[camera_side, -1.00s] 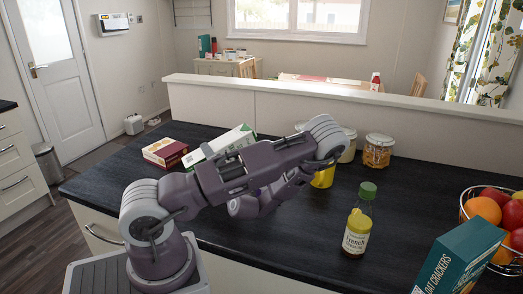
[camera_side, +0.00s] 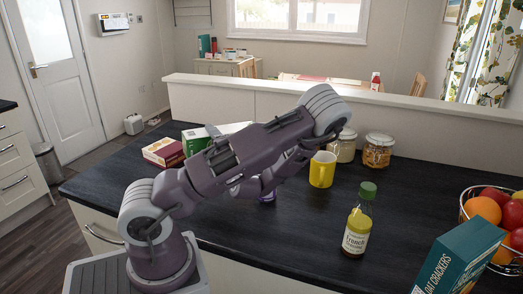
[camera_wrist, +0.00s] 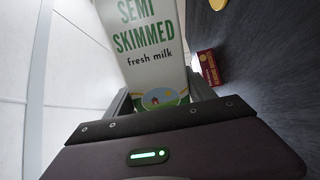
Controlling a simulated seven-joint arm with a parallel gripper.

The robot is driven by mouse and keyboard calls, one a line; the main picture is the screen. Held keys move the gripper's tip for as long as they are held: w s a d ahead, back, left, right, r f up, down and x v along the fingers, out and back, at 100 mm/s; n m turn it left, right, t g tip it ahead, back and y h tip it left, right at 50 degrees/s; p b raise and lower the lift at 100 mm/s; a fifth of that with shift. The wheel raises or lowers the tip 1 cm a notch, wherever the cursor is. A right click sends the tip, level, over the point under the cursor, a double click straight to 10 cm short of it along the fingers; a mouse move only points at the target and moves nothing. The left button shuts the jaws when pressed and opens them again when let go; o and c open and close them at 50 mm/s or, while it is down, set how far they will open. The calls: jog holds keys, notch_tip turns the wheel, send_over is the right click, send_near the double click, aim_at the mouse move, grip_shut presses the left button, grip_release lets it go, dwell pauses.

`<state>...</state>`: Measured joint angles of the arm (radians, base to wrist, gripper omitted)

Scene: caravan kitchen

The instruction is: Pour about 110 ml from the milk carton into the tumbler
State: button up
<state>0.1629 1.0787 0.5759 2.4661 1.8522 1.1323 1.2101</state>
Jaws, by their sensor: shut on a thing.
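The milk carton (camera_wrist: 150,45), white with green lettering, is between my gripper's jaws in the wrist view, where its printed front faces the camera. My gripper (camera_wrist: 162,98) is shut on it. In the side view the carton shows only in part behind my arm, as a green piece (camera_side: 195,141) and a white edge beside it; it appears tilted. My gripper is hidden behind my arm there. I cannot make out the tumbler; a small purplish patch below my forearm in the side view is too covered to identify.
A yellow mug (camera_side: 322,170) stands right of my arm, with glass jars (camera_side: 377,151) behind it. A sauce bottle (camera_side: 358,220), a cracker box (camera_side: 458,255) and a fruit bowl (camera_side: 490,212) stand to the right. A red box (camera_side: 163,152) lies at the left. Dark worktop between is clear.

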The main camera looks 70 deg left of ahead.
jog(key=shift+w+r+m, duration=0.15)
jog(key=shift+r+m, duration=0.55)
jog(key=shift+r, duration=0.25)
jog(key=shift+r, duration=0.15)
jog(key=shift+s+r+m, duration=0.2)
jog(key=shift+s+m, duration=0.1)
jog(key=shift+s, duration=0.35)
jog(key=shift+s, duration=0.1)
jog(key=shift+r+m, duration=0.3)
jog(key=shift+r, duration=0.15)
dwell(0.4)
jog(key=shift+r+b, duration=0.1)
jog(key=shift+b, duration=0.2)
jog(key=f+n, duration=0.2)
jog(key=f, duration=0.1)
jog(key=shift+s+f, duration=0.3)
jog(key=shift+s, duration=0.05)
jog(key=shift+w+f+n, duration=0.15)
jog(key=shift+f+n, duration=1.15)
jog(key=shift+f, duration=0.1)
